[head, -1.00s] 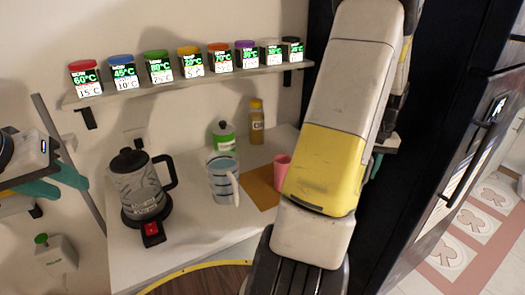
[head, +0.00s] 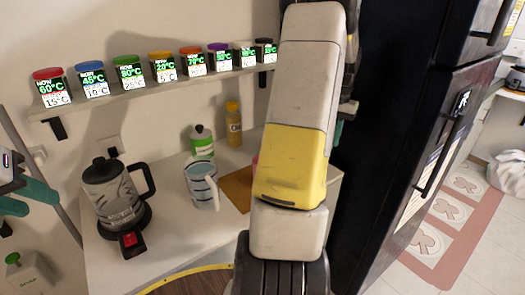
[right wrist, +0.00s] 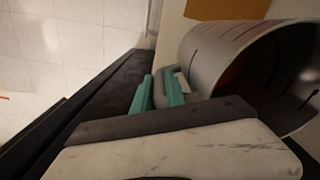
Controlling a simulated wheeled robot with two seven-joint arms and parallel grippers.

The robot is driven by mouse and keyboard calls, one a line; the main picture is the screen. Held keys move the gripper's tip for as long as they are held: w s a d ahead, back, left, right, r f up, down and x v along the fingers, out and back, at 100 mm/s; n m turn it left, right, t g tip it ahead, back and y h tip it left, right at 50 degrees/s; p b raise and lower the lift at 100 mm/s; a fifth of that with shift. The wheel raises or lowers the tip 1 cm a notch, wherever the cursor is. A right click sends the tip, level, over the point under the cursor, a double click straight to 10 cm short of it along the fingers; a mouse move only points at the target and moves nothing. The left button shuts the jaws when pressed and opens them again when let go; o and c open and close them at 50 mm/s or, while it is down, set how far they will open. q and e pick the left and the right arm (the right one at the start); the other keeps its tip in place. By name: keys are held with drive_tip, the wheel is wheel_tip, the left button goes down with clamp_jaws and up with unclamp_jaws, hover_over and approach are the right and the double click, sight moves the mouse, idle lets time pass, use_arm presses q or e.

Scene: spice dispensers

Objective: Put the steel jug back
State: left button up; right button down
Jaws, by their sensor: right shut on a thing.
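The steel jug (right wrist: 215,45) is a grey cylinder with dark marks, seen large at the right of the right wrist view. Its open mouth faces right in that picture. My right gripper (right wrist: 160,92) has its teal fingers shut on the jug's handle. In the head view the jug is hidden, with my right arm across the middle. My left gripper (head: 28,200) is at the left edge of the head view, its teal fingers apart and empty.
A counter (head: 150,265) holds a kettle (head: 110,190), a clear measuring jug (head: 201,183), a green-labelled bottle (head: 202,143), a yellow bottle (head: 233,125) and a brown board (head: 237,188). A shelf (head: 150,93) above carries several spice jars. A dark fridge (head: 400,130) stands right.

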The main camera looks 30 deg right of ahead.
drive_tip(key=w+a+r+m, duration=0.15)
drive_tip(key=w+m, duration=0.25)
drive_tip(key=w, duration=0.4)
drive_tip(key=shift+m, duration=0.3)
drive_tip(key=shift+w+f, duration=0.15)
drive_tip(key=shift+f, duration=4.7)
drive_tip(key=c, duration=1.4)
unclamp_jaws()
drive_tip(key=shift+o, duration=0.2)
